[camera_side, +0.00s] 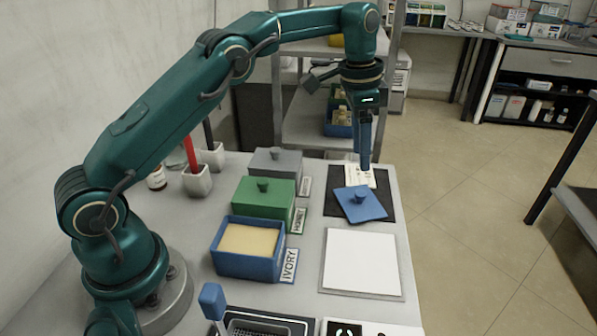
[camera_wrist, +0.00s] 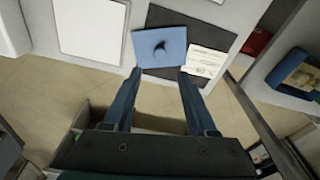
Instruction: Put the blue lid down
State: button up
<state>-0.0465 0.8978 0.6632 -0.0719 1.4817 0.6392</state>
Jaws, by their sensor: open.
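The blue lid (camera_side: 360,204) lies knob up on the dark mat (camera_side: 386,208) at the right of the table. It also shows in the wrist view (camera_wrist: 160,46), turned a little on the mat. My gripper (camera_side: 365,165) is above and behind the lid, apart from it. In the wrist view my gripper (camera_wrist: 159,72) has its fingers spread and nothing between them. The blue box (camera_side: 248,262) labelled IVORY stands uncovered and shows a pale cream filling.
A green lidded box (camera_side: 264,202) labelled HONEY and a grey lidded box (camera_side: 277,165) stand behind the blue box. A white board (camera_side: 361,262) lies bare in front of the mat. A card (camera_side: 360,174) lies at the mat's back. A blue-handled tool (camera_side: 212,300) stands in front.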

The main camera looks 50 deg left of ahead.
jog(key=s+r+n+t, duration=0.2)
jog(key=s+r+n, duration=0.1)
jog(key=s+r, duration=0.75)
jog(key=s+f+n+t, duration=0.2)
jog(key=s+f, duration=0.4)
jog(key=s, duration=0.8)
jog(key=shift+s+d+f+n+y, duration=0.15)
jog(key=shift+s+n+y, duration=0.2)
jog(key=shift+n, duration=0.55)
jog(key=o, duration=0.6)
jog(key=shift+o, duration=0.4)
jog(key=shift+s, duration=0.3)
jog(key=s+d+r+m+g, duration=0.3)
jog(key=d+r+m, duration=0.15)
jog(key=d, duration=0.25)
jog(key=s+d+r+m+g, duration=0.25)
jog(key=d+r+m, duration=0.2)
jog(key=d, duration=0.25)
notch_tip(320, 180, down, 10)
jog(key=shift+s+d+r, duration=0.15)
jog(key=shift+s+r, duration=0.1)
jog(key=shift+s, duration=0.2)
